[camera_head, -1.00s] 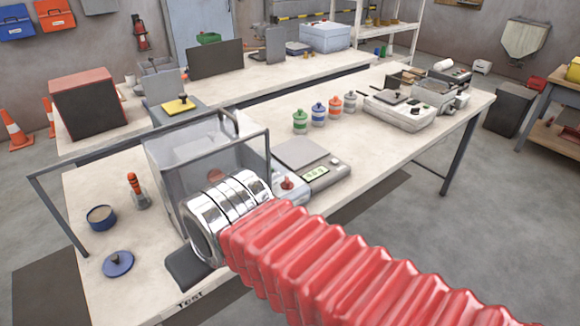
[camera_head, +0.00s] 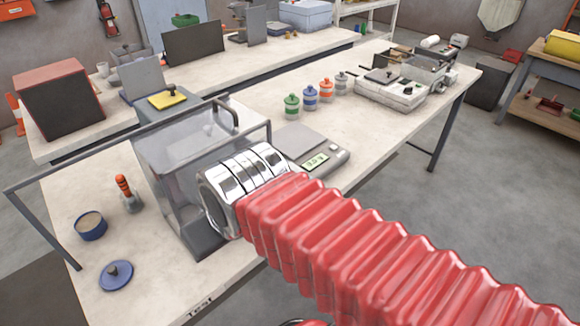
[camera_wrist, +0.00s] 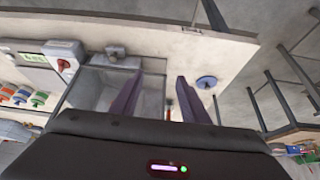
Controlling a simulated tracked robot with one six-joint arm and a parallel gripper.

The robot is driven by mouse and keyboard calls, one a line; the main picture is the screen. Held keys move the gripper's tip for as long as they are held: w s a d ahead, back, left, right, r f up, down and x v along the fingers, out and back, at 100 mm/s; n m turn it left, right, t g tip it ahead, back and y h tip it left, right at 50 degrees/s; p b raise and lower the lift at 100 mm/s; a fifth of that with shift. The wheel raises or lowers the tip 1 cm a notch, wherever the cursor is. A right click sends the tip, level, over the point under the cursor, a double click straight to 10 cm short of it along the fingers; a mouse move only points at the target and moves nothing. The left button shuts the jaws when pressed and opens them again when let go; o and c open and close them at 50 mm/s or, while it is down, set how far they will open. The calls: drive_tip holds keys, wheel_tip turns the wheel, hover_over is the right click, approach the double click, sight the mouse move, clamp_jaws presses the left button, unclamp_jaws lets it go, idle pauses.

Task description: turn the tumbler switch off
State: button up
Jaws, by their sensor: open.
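A red knob (camera_wrist: 63,65) sits on a small light-grey box (camera_wrist: 68,49) at the upper left of the wrist view. It looks like the tumbler switch; its setting is too small to read. In the head view my silver wrist and red arm cover this spot. A clear-walled box (camera_head: 185,150) stands beside it on the bench and also shows in the wrist view (camera_wrist: 97,88). My gripper (camera_wrist: 160,76) is open and empty, its two dark fingers apart. The knob lies to the left of the fingers, not between them. The fingers are hidden in the head view.
A scale (camera_head: 310,150) stands behind my wrist, with several small bottles (camera_head: 311,98) beyond it. A grey frame (camera_head: 40,230) rises at the left.

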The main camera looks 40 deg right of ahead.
drive_tip(key=shift+o, duration=0.8)
drive_tip(key=shift+d+f, duration=0.25)
drive_tip(key=shift+d, duration=0.15)
drive_tip(key=shift+o, duration=0.4)
drive_tip(key=d, duration=0.1)
drive_tip(key=w+d+f+m, duration=0.1)
drive_tip(key=d, duration=0.1)
drive_tip(key=d+m+g, duration=0.1)
drive_tip(key=shift+w+d+f+h, duration=0.3)
drive_tip(key=shift+d, duration=0.05)
drive_tip(key=w+d+f+m+g+y, duration=0.1)
drive_tip(key=w+d+m, duration=0.3)
drive_tip(key=d, duration=0.5)
drive_tip(key=w+d+f+m+g+y, duration=0.1)
drive_tip(key=w+d+m, duration=0.3)
drive_tip(key=d, duration=0.5)
drive_tip(key=w+d+f+m+g, duration=0.1)
drive_tip(key=w+d+m, duration=0.1)
drive_tip(key=d+m, duration=0.55)
drive_tip(key=w+d+r+m+y, duration=0.2)
drive_tip(key=d+r+m, duration=0.2)
drive_tip(key=d+m, duration=0.1)
drive_tip(key=shift+w+d+r+m+t+y, duration=0.3)
drive_tip(key=shift+d+r+m, duration=0.1)
drive_tip(key=shift+m, duration=0.15)
drive_tip(key=shift+f, duration=0.1)
